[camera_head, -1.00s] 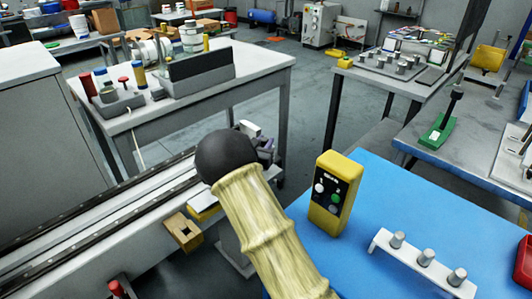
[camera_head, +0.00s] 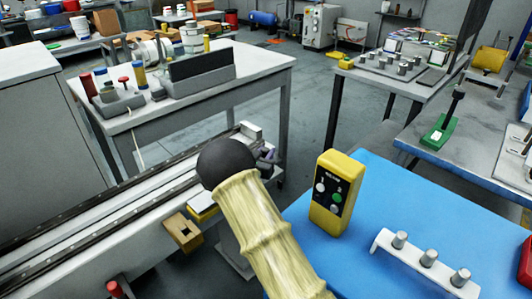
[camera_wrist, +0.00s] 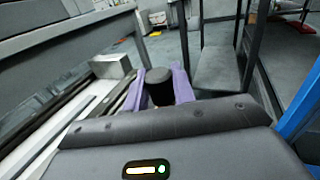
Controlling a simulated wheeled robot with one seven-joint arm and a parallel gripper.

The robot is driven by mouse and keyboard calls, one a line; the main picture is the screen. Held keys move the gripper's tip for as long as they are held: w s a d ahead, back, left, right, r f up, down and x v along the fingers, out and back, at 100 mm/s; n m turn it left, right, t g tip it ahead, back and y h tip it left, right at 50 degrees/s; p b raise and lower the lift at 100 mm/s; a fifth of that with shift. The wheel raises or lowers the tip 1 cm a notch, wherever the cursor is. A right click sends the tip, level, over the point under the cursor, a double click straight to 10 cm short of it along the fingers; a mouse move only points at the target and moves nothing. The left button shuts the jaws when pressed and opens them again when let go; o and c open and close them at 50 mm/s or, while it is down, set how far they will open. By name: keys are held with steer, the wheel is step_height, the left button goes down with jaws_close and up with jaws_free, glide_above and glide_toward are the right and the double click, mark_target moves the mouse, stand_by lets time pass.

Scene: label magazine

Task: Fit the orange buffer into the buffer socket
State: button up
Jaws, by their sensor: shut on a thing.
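My gripper (camera_wrist: 160,72) shows in the wrist view as two purple fingers. They are shut on a dark, round-topped cylinder (camera_wrist: 158,86), which I take to be the buffer; no orange shows on it from here. In the head view, my arm's black joint and pale link cover most of the gripper, with a bit of purple finger (camera_head: 268,158) showing at the right of the joint. The gripper is beside the far end of the long rail (camera_head: 110,215), near a light grey block (camera_head: 250,131). I cannot make out the buffer socket for certain.
An ochre block with a dark square hole (camera_head: 183,233) sits on the rail's near side. A yellow button box (camera_head: 334,195) and a white rack with several grey pegs (camera_head: 385,244) stand on the blue bench top (camera_head: 370,185). A grey table (camera_head: 235,92) stands behind the rail.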

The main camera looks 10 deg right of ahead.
steer(key=o, duration=1)
steer(key=shift+c, duration=0.2)
steer(key=shift+r+p, duration=0.4)
steer(key=shift+p, duration=0.05)
steer(key=v, duration=1.2)
steer(key=shift+w+f, duration=0.1)
steer(key=shift+f, duration=0.05)
